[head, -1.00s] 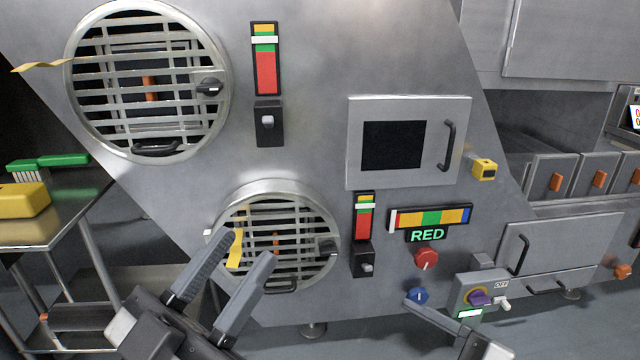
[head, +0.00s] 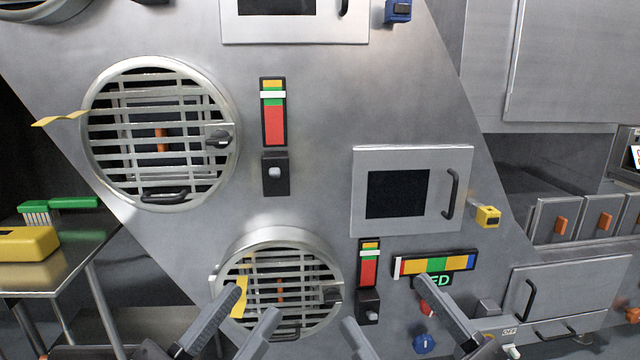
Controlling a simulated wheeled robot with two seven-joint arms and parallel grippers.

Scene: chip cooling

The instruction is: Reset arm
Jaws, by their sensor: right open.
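My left gripper (head: 252,303) is at the bottom of the head view, in front of the lower round vent (head: 325,262). Its two grey fingers are apart with nothing held between them. My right gripper (head: 386,303) is to its right, fingers spread and empty, in front of the panel below the square hatch (head: 362,215). The wrists are mostly cut off by the bottom edge.
A sloped grey machine wall fills the middle, with an upper round vent (head: 228,165) and a slider gauge (head: 273,112). Drawers with orange handles (head: 605,221) stand at right.

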